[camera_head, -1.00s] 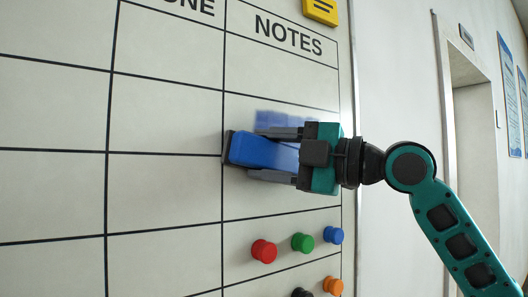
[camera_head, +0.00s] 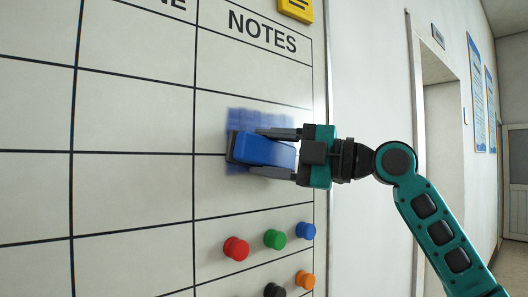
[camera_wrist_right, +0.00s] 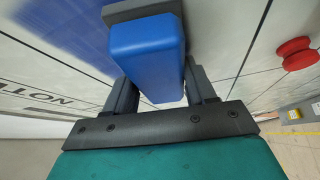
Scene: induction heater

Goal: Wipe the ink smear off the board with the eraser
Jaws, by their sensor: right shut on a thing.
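The board (camera_head: 130,120) is a whitish wall panel with black grid lines and a column headed NOTES. A blue ink smear (camera_head: 262,116) lies in that column, partly hidden by the eraser, with some blue showing above and below it. The eraser (camera_head: 265,150) has a blue body and a dark pad, which is against or very close to the board over the smear. My right gripper (camera_head: 297,152) is shut on the eraser from the right. In the right wrist view the eraser (camera_wrist_right: 145,48) sits between the fingers, with the smear (camera_wrist_right: 72,30) beside it. My left gripper is not in view.
Red (camera_head: 236,248), green (camera_head: 275,239) and blue (camera_head: 305,230) round magnets stick out below the eraser, with orange (camera_head: 304,280) and black (camera_head: 274,290) ones lower. A yellow block (camera_head: 296,9) is at the top right of the board. A doorway is at the right.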

